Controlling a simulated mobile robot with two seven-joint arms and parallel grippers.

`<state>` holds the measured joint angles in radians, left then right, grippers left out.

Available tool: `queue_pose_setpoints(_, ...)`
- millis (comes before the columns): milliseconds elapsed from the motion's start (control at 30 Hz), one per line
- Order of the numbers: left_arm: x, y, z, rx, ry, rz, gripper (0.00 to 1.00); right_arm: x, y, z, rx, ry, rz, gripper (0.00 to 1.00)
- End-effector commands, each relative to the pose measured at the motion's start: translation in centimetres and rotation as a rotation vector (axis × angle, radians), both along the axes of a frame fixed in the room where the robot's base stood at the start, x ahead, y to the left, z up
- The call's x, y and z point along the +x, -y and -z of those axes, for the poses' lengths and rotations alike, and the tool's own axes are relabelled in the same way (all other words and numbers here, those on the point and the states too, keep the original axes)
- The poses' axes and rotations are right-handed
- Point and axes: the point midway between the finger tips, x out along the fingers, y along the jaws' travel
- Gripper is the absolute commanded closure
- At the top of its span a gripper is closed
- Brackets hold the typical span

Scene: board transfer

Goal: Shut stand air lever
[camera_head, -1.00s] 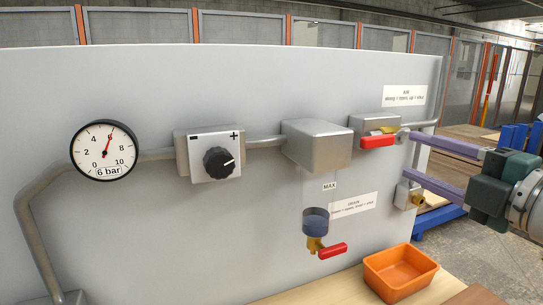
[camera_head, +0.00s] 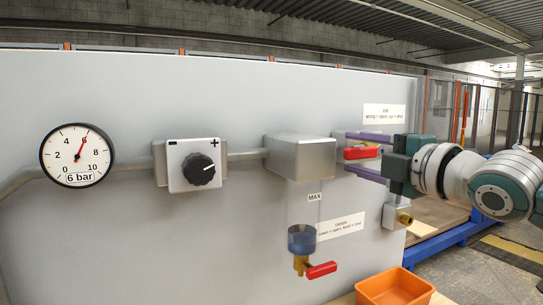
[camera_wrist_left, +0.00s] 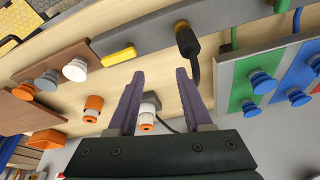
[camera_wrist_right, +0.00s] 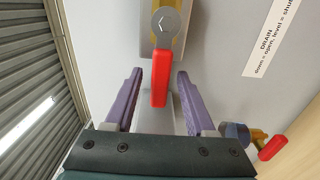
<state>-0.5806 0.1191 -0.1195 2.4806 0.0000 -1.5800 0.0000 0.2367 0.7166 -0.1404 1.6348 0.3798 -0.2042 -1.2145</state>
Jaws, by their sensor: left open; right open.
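The red air lever (camera_head: 362,153) lies along the pipe, level, on its valve to the right of the grey metal block (camera_head: 302,157). A sign (camera_head: 384,114) above it reads along = open, up = shut. My right gripper (camera_head: 346,151) is open, with one purple finger above the lever and one below. In the right wrist view the lever (camera_wrist_right: 160,82) lies between the open fingers (camera_wrist_right: 158,74), with gaps on both sides. My left gripper (camera_wrist_left: 160,74) is open and shows only in its own wrist view, over a bench with knobs and plugs.
The gauge (camera_head: 77,155) points near 6 bar. A regulator knob (camera_head: 201,168) is at centre left. Below the block hang the water bowl (camera_head: 302,239) and a red drain lever (camera_head: 321,270). An orange bin (camera_head: 394,288) stands at the bottom right.

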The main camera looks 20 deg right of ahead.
Motion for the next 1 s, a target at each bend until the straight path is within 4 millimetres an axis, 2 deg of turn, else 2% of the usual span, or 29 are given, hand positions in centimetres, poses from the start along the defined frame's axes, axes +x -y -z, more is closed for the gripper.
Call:
queue_pose_setpoints(133,0.0,0.12,-0.03,-0.005,-0.001,-0.003,0.5,-0.01,0.0,-0.02,0.0,0.0,0.0,0.45)
queue_pose_setpoints(633,-0.01,0.1,-0.01,-0.004,-0.001,-0.002,0.5,-0.03,-0.01,-0.01,0.0,0.0,0.0,1.0)
queue_pose_setpoints(1000,-0.01,-0.12,0.01,0.005,0.0,0.004,0.5,-0.03,-0.02,0.0,0.001,0.0,0.0,1.0)
